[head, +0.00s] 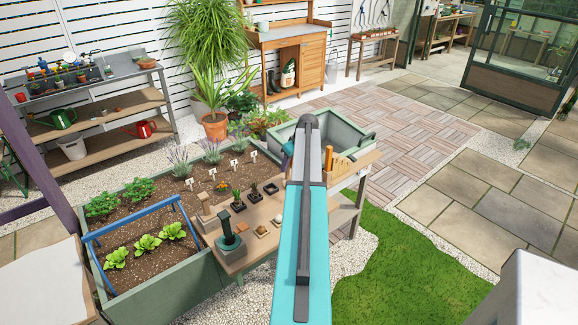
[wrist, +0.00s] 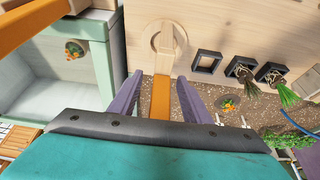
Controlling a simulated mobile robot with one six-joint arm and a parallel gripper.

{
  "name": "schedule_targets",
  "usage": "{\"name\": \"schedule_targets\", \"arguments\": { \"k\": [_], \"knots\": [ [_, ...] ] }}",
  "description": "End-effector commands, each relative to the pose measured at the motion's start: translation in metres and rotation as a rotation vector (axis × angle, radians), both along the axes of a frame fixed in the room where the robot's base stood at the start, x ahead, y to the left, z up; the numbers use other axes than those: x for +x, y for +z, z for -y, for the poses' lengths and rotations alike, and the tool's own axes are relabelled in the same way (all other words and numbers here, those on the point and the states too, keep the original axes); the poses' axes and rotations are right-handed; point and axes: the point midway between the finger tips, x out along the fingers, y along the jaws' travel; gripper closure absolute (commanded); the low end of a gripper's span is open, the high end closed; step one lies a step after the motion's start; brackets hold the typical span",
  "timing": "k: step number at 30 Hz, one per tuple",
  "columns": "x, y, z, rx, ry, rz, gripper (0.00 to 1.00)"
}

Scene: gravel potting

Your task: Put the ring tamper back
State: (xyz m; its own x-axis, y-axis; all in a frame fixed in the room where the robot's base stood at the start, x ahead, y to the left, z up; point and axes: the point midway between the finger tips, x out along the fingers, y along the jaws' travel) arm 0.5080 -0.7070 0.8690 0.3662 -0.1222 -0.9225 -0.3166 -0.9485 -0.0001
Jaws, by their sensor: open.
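The ring tamper (wrist: 167,38) shows in the wrist view as a pale wooden ring on the bench top, with a pale shaft and an orange handle (wrist: 160,97). My gripper (wrist: 158,84) is open, its two purple fingers on either side of the orange handle. I see gaps between the fingers and the handle.
The bench (head: 262,212) holds small black square pots (wrist: 208,65), one empty and two with plants, and a dark green tool (head: 229,238). A grey-green tub (head: 335,124) stands beyond. An orange stick (head: 328,158) rises at the right. The planted bed (head: 160,213) is left.

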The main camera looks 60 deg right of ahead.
Motion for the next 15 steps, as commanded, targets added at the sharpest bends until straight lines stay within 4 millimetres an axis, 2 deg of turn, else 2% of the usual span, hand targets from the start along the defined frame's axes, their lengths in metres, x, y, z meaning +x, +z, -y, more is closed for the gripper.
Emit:
{"name": "schedule_targets", "arguments": {
  "k": [8,15],
  "knots": [
    [-0.009,0.02,-0.003,-0.002,-0.001,0.001,0.56],
    [-0.02,0.047,-0.007,-0.001,0.0,0.001,0.56]
  ]
}}
